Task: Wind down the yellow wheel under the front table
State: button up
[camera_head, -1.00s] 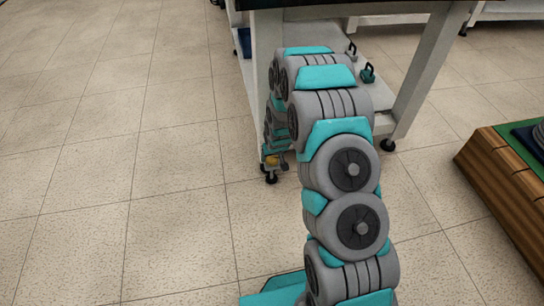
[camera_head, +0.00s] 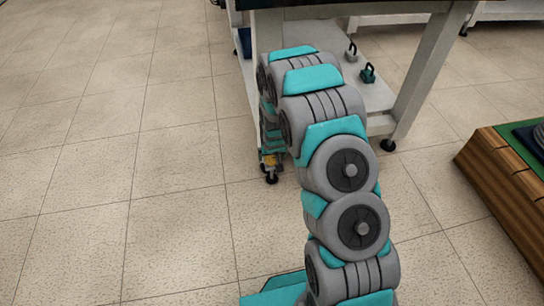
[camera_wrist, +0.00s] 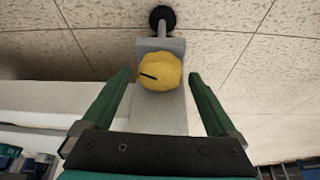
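The yellow wheel (camera_wrist: 160,72) has a dark radial mark pointing left in the wrist view. It sits on a grey bracket at the lower end of the table leg (camera_wrist: 160,118), by a black foot (camera_wrist: 162,18). My gripper (camera_wrist: 161,77) has green fingers spread on both sides of the wheel, with a small gap at each side, so it is open. In the head view a small yellow patch of the wheel (camera_head: 269,160) shows low on the near left leg of the front table (camera_head: 430,75); my arm hides much of that leg.
Two small weights with hooks, one grey (camera_head: 351,52) and one teal (camera_head: 367,74), stand on the table's lower shelf. A wooden platform with a green top (camera_head: 505,175) is at the right. The tiled floor at the left is clear.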

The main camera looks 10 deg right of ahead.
dwell(0.3)
jog(key=shift+v, duration=3.9)
jog(key=shift+r+p, duration=0.1)
jog(key=shift+p, duration=0.2)
